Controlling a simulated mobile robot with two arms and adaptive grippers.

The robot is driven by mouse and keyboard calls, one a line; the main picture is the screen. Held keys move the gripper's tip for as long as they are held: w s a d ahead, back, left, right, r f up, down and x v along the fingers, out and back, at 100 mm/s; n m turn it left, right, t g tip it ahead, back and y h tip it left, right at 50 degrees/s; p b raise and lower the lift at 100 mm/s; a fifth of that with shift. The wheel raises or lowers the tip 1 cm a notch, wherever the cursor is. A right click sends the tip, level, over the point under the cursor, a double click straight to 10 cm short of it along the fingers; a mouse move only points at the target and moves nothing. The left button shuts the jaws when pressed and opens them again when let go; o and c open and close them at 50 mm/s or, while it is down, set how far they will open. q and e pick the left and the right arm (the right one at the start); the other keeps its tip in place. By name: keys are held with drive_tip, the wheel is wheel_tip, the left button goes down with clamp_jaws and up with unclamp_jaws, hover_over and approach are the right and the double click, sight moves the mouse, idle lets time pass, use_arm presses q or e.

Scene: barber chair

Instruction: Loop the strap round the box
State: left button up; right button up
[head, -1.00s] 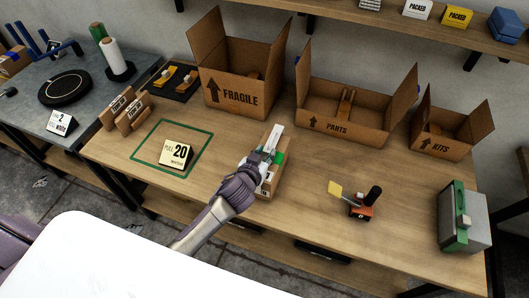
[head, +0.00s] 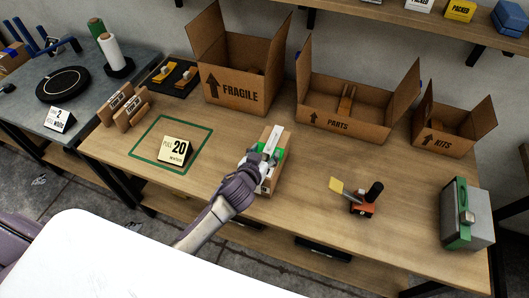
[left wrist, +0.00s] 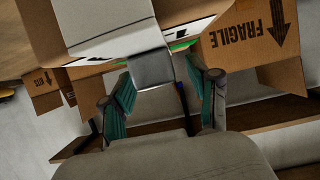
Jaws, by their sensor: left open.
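A small cardboard box (head: 275,172) stands near the table's middle, with a white strip (head: 273,139) on top. Green patches show on it beside my gripper; I cannot tell whether these are the strap. My left gripper (head: 258,158) is over the near left part of this box and hides some of it. In the left wrist view my left gripper (left wrist: 161,88) is open, its teal-padded fingers apart. A grey tab (left wrist: 152,68) on a pale block shows between or just beyond the fingers; contact is unclear. My right gripper is not in view.
Open cartons stand at the back: the FRAGILE carton (head: 232,92), the PARTS carton (head: 338,124) and the KITS carton (head: 437,139). An orange tool (head: 362,207) and a grey-green device (head: 467,215) are to the right.

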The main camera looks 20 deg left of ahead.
use_arm(q)
drive_tip(key=v, duration=1.2)
drive_tip(key=shift+a, duration=0.15)
